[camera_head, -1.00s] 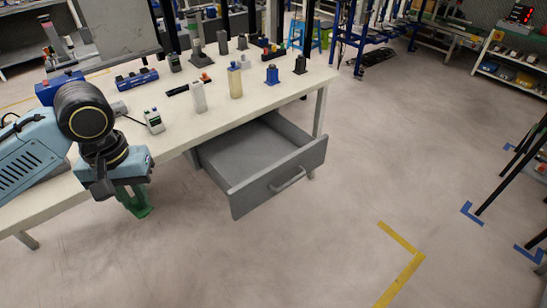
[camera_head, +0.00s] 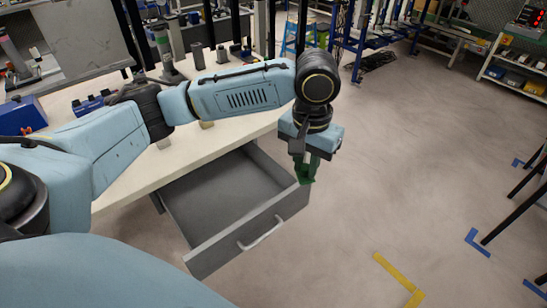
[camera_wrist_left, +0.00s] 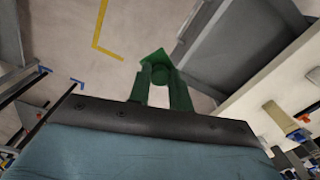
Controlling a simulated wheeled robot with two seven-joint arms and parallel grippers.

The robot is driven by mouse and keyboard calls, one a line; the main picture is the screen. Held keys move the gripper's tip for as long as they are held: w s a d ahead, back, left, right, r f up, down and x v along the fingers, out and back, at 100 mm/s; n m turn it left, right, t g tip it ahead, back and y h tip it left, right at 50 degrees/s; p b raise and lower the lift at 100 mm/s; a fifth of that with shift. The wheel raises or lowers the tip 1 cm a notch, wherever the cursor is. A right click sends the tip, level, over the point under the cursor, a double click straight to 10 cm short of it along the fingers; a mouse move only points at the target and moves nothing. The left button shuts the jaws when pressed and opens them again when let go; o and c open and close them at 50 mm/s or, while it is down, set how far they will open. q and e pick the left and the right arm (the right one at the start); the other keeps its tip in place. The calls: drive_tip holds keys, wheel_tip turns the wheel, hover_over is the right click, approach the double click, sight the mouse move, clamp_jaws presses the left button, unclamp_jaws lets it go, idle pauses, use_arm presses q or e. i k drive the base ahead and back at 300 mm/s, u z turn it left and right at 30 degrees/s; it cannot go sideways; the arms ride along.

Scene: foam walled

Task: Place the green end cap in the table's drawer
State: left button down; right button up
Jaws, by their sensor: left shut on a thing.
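The green end cap (camera_wrist_left: 153,60) is held between the fingertips of my left gripper (camera_head: 305,168). The cap shows in the head view as a small dark green piece (camera_head: 305,177) below the fingers. My left gripper is shut on it. The grey drawer (camera_head: 215,200) is pulled out from under the white table (camera_head: 135,180) and looks empty. In the head view the gripper hangs at the drawer's right side, by the right end of its front panel. In the wrist view the drawer (camera_wrist_left: 240,40) is to the right of the cap. My right gripper is not in view.
My left arm hides much of the tabletop. A blue box (camera_head: 22,115) and several bottles and parts stand on the table. Floor to the right of the drawer is open, with a yellow tape mark (camera_head: 395,270). A shelf (camera_head: 515,75) stands far right.

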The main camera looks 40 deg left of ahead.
sight(235, 197)
drive_tip(key=u, duration=0.45)
drive_tip(key=i, duration=1.1)
drive_tip(key=u, duration=0.95)
